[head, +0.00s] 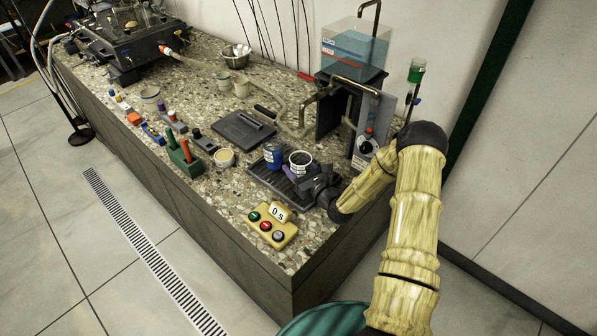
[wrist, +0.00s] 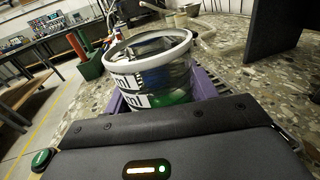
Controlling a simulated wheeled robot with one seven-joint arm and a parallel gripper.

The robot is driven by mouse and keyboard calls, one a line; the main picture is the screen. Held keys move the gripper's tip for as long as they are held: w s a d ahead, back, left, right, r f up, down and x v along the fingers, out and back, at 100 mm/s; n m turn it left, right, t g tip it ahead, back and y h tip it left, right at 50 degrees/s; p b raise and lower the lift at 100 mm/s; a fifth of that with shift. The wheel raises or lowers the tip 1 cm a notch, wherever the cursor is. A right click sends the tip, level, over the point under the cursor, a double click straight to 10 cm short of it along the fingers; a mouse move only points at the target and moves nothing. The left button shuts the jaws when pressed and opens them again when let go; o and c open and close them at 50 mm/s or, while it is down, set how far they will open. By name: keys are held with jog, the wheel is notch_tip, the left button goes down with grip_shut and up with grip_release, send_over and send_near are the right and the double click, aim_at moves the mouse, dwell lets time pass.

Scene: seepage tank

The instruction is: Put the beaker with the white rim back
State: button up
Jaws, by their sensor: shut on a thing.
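The beaker with the white rim (head: 301,163) is at the right end of the black ribbed tray (head: 262,172) on the counter. In the wrist view the beaker (wrist: 150,72) is upright or nearly so, clear-walled with black and white markings, with some green showing low in it. My gripper (head: 302,174) is shut on this beaker from the right, and its purple fingers (wrist: 165,98) pass along the beaker's sides. I cannot tell whether the beaker's base touches the tray. A blue beaker (head: 273,155) stands just left of it on the tray.
A yellow button box (head: 271,225) reading "0 s" sits at the front edge. The water tank stand (head: 352,75) rises behind my gripper. A dark flat plate (head: 243,131), a small tan-filled cup (head: 224,157) and a green rack (head: 185,160) stand to the left.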

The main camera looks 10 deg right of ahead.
jog(key=shift+f, duration=1)
jog(key=shift+f, duration=0.15)
jog(key=o, duration=1.1)
jog(key=v, duration=1.2)
jog(key=shift+d, duration=0.15)
